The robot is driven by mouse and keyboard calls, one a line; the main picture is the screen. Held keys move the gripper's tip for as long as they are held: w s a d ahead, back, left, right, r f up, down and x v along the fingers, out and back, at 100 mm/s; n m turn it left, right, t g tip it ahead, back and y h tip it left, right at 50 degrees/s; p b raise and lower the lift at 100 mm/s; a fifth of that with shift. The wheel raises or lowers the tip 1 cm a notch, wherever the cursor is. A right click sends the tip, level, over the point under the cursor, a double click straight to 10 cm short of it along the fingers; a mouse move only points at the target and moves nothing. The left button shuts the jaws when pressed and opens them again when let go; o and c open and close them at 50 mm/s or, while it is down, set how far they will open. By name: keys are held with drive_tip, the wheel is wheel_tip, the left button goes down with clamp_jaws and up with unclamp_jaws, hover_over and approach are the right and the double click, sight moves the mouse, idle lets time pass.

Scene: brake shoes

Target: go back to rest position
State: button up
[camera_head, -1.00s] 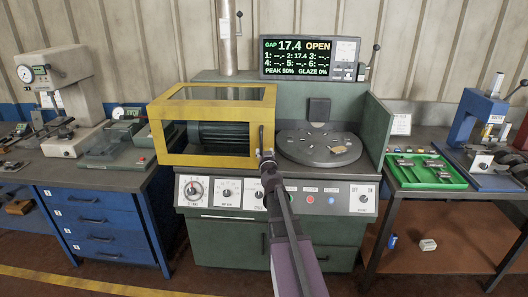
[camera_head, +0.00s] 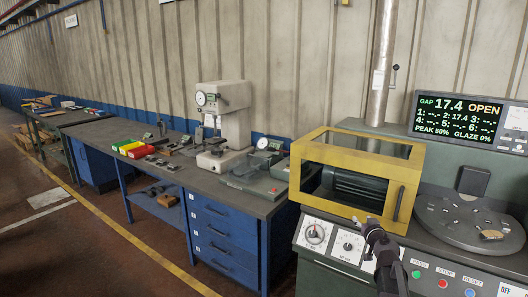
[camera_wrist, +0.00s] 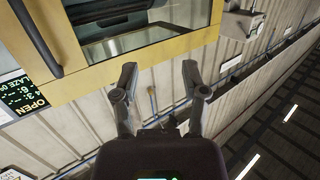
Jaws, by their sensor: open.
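My gripper (camera_head: 369,226) is in front of the green machine, near the lower right of the yellow guard frame (camera_head: 398,147). In the wrist view my gripper (camera_wrist: 158,80) has its two fingers spread apart with nothing between them. The yellow guard with its window and dark handle (camera_wrist: 36,38) fills the upper left of that view. In the head view the guard sits over a dark ribbed cylinder (camera_head: 353,187), with its handle (camera_head: 398,204) at the right side. I cannot tell whether the gripper touches the guard.
The round plate (camera_head: 462,222) with small pieces is right of the guard. The display (camera_head: 470,122) reads GAP 17.4 OPEN. A workbench with blue drawers (camera_head: 224,240) stands left, bearing a white press (camera_head: 226,120) and coloured bins (camera_head: 130,148).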

drive_tip(key=s+a+f+n+g+y+p, duration=0.15)
drive_tip(key=s+a+f+g, duration=0.25)
drive_tip(key=a, duration=0.4)
drive_tip(key=s+a+f+n+g+y, duration=0.2)
drive_tip(key=s+a+f+g+y, duration=0.15)
drive_tip(key=a, duration=0.45)
drive_tip(key=s+a+f+m+g+h+p, duration=0.1)
drive_tip(key=s+g, duration=0.3)
drive_tip(key=s, duration=0.5)
drive_tip(key=s+a+f+m+g+h+p, duration=0.1)
drive_tip(key=s+f+m+g+h, duration=0.1)
drive_tip(key=s, duration=0.7)
drive_tip(key=shift+s+f+g+h, duration=0.25)
drive_tip(key=shift+f+g+h, duration=0.75)
drive_tip(key=shift+g, duration=0.45)
drive_tip(key=shift+a+r, duration=0.1)
